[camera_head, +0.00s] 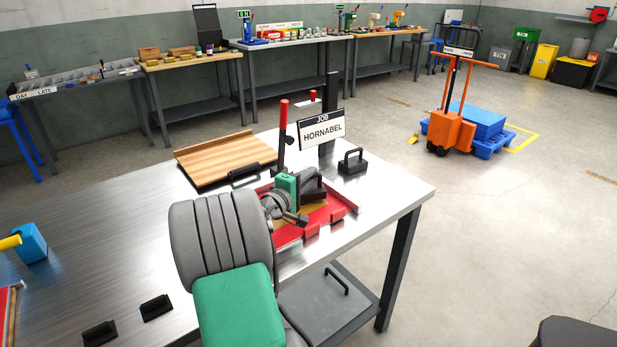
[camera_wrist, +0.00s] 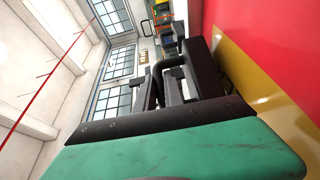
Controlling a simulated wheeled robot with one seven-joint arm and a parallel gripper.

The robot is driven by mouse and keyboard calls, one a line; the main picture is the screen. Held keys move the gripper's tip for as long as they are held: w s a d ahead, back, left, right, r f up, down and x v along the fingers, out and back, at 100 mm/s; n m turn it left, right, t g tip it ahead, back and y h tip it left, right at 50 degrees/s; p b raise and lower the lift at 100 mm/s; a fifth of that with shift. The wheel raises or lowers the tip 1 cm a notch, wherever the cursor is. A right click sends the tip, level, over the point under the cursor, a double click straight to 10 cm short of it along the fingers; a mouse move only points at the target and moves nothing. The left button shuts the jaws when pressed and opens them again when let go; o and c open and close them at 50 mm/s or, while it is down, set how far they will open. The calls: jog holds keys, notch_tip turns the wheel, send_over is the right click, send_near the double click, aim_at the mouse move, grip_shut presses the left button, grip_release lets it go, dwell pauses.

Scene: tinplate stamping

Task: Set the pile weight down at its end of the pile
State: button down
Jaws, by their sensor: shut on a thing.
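My gripper (camera_head: 303,186) is shut on the handle of a dark block, the pile weight (camera_head: 314,189), at the middle of the bench. In the wrist view the black fingers (camera_wrist: 170,88) close around the dark handle, and the weight's block (camera_wrist: 203,68) is beyond them. The weight is over or on a red tray (camera_head: 345,208) with a yellow-tan area; both colours also show at the right in the wrist view. My arm hides part of the tray. I cannot tell whether the weight's underside touches.
A similar black handled weight (camera_head: 352,166) stands to the right. A wooden board (camera_head: 225,157) lies behind on the steel bench (camera_head: 105,225), with a dark handled piece (camera_head: 244,178) at its front edge. A red-topped lever (camera_head: 284,120) and a HORNABEL sign (camera_head: 322,130) rise close behind my gripper.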

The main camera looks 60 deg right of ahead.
jog(key=shift+f+b, duration=0.4)
jog(key=shift+b, duration=0.05)
dwell(0.3)
jog(key=c, duration=1.7)
grip_release()
jog(key=o, duration=0.3)
jog(key=shift+f, duration=0.15)
